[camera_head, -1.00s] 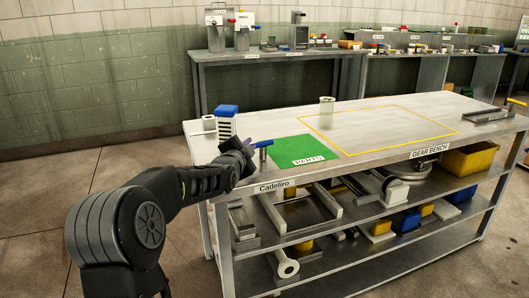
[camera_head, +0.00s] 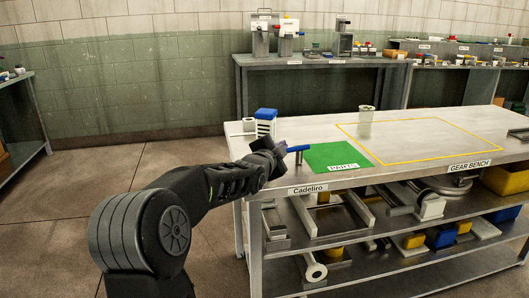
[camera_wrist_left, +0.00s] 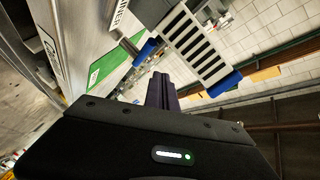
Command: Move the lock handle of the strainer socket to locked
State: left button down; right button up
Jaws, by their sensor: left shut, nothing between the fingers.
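The blue lock handle (camera_head: 298,149) sits on a short grey post at the bench's near left end, beside the green mat (camera_head: 333,155). In the left wrist view a blue lever (camera_wrist_left: 146,51) on a grey stem shows beside a label ending in "AINER" (camera_wrist_left: 121,14). My left gripper (camera_head: 280,151) is shut and empty, just left of the handle. Its closed fingers (camera_wrist_left: 160,88) point toward the lever; I cannot tell whether they touch it. The socket body is mostly hidden behind the gripper in the head view. My right gripper is out of view.

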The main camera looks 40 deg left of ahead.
pick_arm(q)
jog(key=s+a, duration=0.1)
jog(key=s, duration=0.5)
jog(key=shift+s+a+r+p, duration=0.25)
jog(key=shift+a+r+p, duration=0.05)
jog(key=shift+a+p, duration=0.15)
